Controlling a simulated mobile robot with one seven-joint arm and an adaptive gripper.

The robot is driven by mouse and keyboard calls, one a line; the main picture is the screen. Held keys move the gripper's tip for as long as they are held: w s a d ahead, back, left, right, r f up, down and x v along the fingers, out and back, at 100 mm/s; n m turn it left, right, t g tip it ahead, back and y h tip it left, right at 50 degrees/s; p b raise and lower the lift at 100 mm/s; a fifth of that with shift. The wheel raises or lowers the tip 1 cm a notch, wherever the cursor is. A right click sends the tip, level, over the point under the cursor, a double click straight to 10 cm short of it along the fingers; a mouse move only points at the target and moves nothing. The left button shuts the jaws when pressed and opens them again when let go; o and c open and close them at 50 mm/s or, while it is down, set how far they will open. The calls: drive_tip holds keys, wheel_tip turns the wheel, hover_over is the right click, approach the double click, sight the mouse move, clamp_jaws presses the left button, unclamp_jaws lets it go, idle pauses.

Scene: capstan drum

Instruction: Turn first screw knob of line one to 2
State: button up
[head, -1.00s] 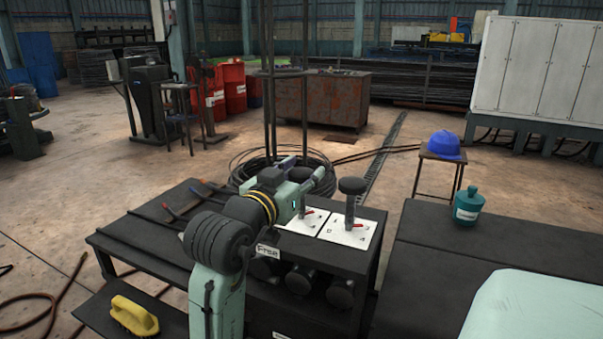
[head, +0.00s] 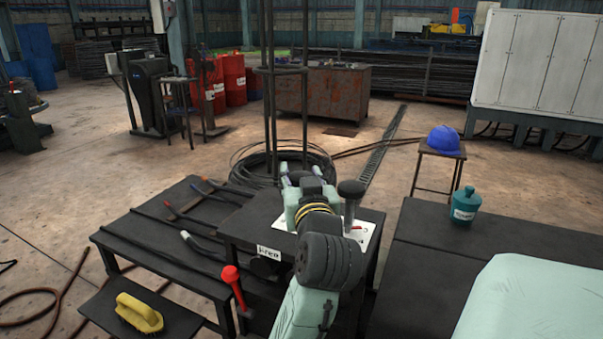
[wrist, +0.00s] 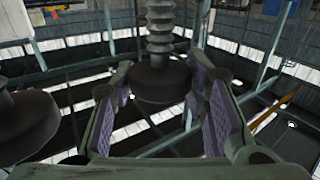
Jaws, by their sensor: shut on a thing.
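My gripper (head: 303,182) is over the black control box (head: 245,228) in the head view, partly hidden by my own arm. In the wrist view my gripper (wrist: 163,92) has its purple-padded fingers on either side of a dark round screw knob (wrist: 158,78) with a ribbed stem, and is shut on it. This knob is hidden by the arm in the head view. A second black screw knob (head: 352,187) stands upright just right of the gripper. A dark knob (wrist: 25,122) shows at the left of the wrist view. The held knob's dial reading is hidden.
A white dial plate (head: 366,228) with red marks lies under the second knob. A red-headed lever (head: 231,275) stands at the box's front left. Black bars lie on the left table (head: 150,262).

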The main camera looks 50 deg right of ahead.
drive_tip(key=shift+n+t+y, duration=0.6)
drive_tip(key=shift+y, duration=0.1)
drive_tip(key=o, duration=1.1)
wheel_tip(320, 180, up, 10)
idle(0.5)
